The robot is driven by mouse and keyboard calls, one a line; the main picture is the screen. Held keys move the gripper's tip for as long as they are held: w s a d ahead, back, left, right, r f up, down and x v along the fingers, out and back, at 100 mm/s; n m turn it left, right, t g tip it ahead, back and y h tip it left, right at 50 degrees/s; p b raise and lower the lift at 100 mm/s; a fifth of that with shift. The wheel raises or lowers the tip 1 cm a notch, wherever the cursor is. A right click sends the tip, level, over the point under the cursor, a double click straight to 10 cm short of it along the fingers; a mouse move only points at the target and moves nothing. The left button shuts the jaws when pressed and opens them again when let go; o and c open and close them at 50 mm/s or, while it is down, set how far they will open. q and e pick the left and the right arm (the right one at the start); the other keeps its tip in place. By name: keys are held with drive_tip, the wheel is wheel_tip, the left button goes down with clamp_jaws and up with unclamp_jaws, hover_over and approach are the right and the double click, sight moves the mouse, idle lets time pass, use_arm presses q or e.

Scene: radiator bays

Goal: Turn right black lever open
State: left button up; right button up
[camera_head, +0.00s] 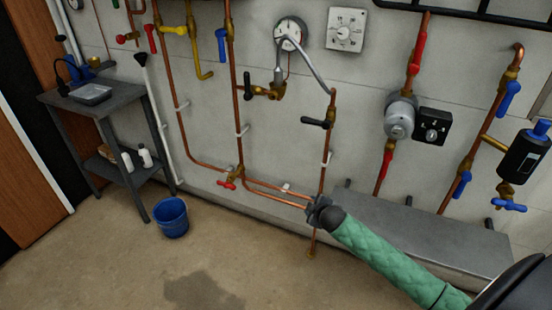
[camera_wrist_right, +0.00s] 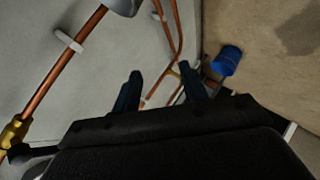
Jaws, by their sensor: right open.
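The right black lever (camera_head: 314,122) sits on a brass valve on a vertical copper pipe, below the braided grey hose, and points left. In the right wrist view the black lever (camera_wrist_right: 24,153) shows at the lower left edge beside its brass valve (camera_wrist_right: 12,132). Another black lever (camera_head: 247,92) is on the valve to the left. My right gripper (camera_head: 314,206), on a green-sleeved arm, is below the right lever, near the low copper pipes. Its two fingers (camera_wrist_right: 160,90) are apart with nothing held between them. My left gripper is out of view.
A red lever (camera_head: 228,184) is low on the pipes to the left. A grey bench (camera_head: 430,235) stands along the wall at the right. A blue bucket (camera_head: 172,217) stands on the floor beside a dark metal table (camera_head: 110,105). Floor in front is clear.

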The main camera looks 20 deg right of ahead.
drive_tip(key=w+d+r+n+t+b, duration=0.1)
drive_tip(key=w+d+r, duration=0.15)
drive_tip(key=r, duration=0.35)
drive_tip(key=w+d+r+n+t+b, duration=0.1)
drive_tip(key=w+d+r+n+t, duration=0.1)
drive_tip(key=w+r, duration=0.3)
drive_tip(key=n+t+b, duration=0.2)
drive_tip(key=n+b, duration=0.1)
approach(313, 123)
drive_tip(key=shift+y, duration=0.3)
drive_tip(key=w, duration=0.2)
drive_tip(key=w+f, duration=0.1)
drive_tip(key=w, duration=0.1)
drive_tip(key=shift+d, duration=0.35)
drive_tip(key=shift+w+r+p, duration=0.1)
drive_tip(key=shift+w+p, duration=0.25)
drive_tip(key=shift+w, duration=0.15)
drive_tip(key=w, duration=0.4)
drive_tip(key=shift+w+d+f+p, duration=0.2)
drive_tip(key=shift+w+f+p, duration=0.15)
drive_tip(key=shift+w+p, duration=0.05)
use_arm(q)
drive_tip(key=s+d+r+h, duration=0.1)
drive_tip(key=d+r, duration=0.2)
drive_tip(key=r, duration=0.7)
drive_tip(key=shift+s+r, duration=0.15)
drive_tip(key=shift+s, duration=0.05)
use_arm(e)
drive_tip(key=shift+w+f, duration=0.25)
drive_tip(key=shift+w, duration=0.7)
